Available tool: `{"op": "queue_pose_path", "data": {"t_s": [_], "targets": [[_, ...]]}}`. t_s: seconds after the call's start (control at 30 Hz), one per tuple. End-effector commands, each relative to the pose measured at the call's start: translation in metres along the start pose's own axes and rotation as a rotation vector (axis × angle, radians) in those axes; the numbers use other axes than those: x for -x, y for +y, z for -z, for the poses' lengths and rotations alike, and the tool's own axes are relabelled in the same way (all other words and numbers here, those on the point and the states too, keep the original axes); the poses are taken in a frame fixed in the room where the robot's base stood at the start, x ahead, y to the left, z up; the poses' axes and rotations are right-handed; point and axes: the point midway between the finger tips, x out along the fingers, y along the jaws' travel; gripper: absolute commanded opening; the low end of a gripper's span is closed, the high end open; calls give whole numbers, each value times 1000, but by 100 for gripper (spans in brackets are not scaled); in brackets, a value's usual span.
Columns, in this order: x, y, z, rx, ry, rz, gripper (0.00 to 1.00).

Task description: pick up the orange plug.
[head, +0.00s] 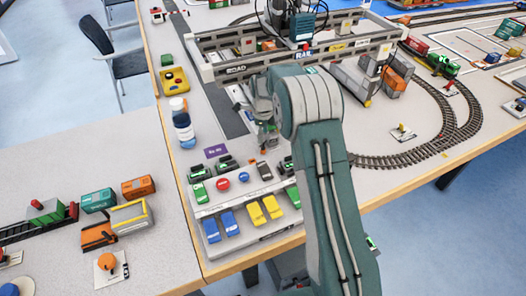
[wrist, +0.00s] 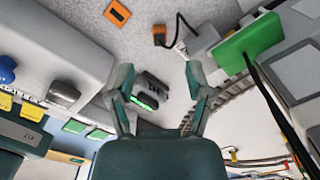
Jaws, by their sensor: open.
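The orange plug (wrist: 160,36) lies on the pale table in the upper middle of the wrist view, with a black cable curling from it beside a grey box. In the head view my gripper (head: 267,138) hangs beside the gantry crane, above the control panel's back edge.
A black device with a green light (wrist: 148,92) shows between my fingers. A grey box (wrist: 203,39) and green block (wrist: 250,42) stand right of the plug. The control panel (head: 268,226) with coloured switches lies below; the gantry crane (head: 238,69) stands behind.

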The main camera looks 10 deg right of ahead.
Motion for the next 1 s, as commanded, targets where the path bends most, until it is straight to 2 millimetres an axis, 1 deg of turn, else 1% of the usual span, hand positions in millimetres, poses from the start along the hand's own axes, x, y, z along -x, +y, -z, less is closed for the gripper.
{"op": "queue_pose_path", "data": {"t_s": [0.03, 0.07, 0.27, 0.53, 0.6, 0.77, 0.8, 0.87, 0.9, 0.93, 0.97, 1.0], "targets": [[-10, 0, 0, 0, 2, -3, 66], [-13, 0, 0, 1, 1, -2, 66], [-29, 0, 0, 1, 1, -1, 66], [-70, 0, 0, 1, 1, -2, 66], [-73, 0, 0, 1, 0, 1, 66], [-73, 0, 0, 1, -1, 1, 66], [-73, 0, 0, 1, -1, 1, 61], [-73, 0, 0, 1, -1, 1, 34], [-73, 0, 0, 1, -1, 1, 17], [-73, 0, 0, 1, -1, 1, 3], [-73, 0, 0, 1, -1, 1, 0], [-73, 0, 0, 2, 0, 1, 0]]}}
